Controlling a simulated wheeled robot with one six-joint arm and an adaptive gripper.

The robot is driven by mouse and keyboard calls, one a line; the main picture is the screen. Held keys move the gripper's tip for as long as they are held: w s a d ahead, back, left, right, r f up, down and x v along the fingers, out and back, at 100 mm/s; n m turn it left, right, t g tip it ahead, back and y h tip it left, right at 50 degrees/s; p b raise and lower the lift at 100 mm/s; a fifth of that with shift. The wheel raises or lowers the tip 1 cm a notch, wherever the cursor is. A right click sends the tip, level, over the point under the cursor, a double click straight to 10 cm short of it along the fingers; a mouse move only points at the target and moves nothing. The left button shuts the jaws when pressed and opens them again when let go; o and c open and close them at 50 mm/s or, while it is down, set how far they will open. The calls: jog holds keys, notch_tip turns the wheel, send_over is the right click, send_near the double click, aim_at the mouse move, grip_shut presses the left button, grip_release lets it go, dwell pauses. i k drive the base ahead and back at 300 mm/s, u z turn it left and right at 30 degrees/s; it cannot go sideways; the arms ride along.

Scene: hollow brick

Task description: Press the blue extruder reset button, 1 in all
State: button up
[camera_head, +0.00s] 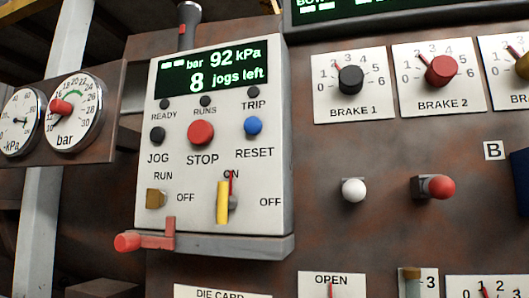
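The blue reset button (253,125) sits at the right of a pale control box, above the label RESET and below the dark TRIP lamp (252,93). The red STOP button (201,132) is to its left, and the black JOG button (158,135) is further left. Nothing covers the blue button. My gripper is not in view.
The box display (212,67) reads 92 kPa and 8 jogs left. Below the buttons are a brown RUN switch (155,198) and a yellow lever (223,202). A red handle (127,242) sticks out at lower left. Gauges (75,112) and brake knobs (350,80) flank the box.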

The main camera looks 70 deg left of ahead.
aim_at(253, 125)
jog(key=u, duration=2.85)
